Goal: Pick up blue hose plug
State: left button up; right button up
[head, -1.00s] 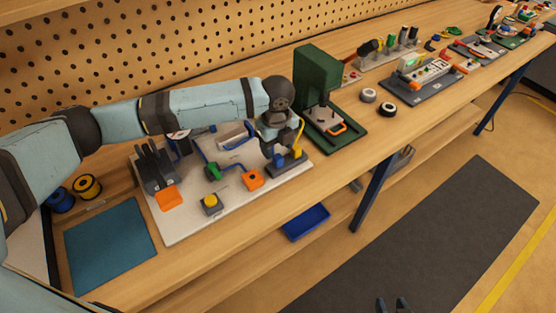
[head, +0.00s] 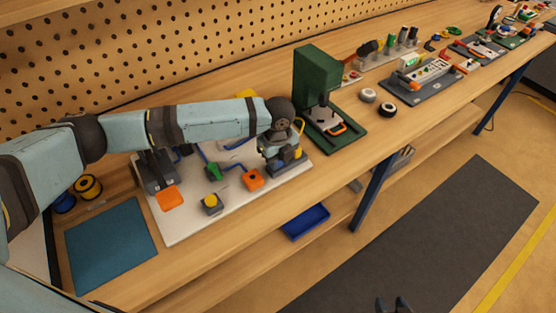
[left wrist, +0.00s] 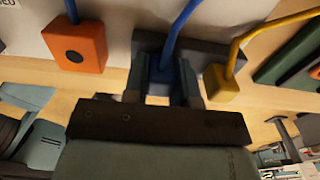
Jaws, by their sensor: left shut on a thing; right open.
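The blue hose plug (left wrist: 160,72) sits between my left gripper's (left wrist: 161,88) fingers in the left wrist view, with its blue hose rising from it. The left gripper is shut on the plug, at a dark grey block (left wrist: 205,52). In the head view my left gripper (head: 271,163) is low at that block, near the right end of the white board (head: 185,222), and largely hides the plug. Whether the plug is still seated in the block is unclear. My right gripper (head: 393,305) shows only its dark tips at the bottom edge; it is open and empty.
A yellow plug (left wrist: 221,84) with a yellow hose stands close beside the blue one. An orange block (left wrist: 80,47) is to the left. A green press (head: 316,75) stands just right of the board. A blue bin (head: 306,221) sits on the lower shelf.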

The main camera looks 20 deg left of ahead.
pick_arm(q)
jog(key=shift+r, duration=0.1)
notch_tip(320, 180, up, 20)
dwell(0.5)
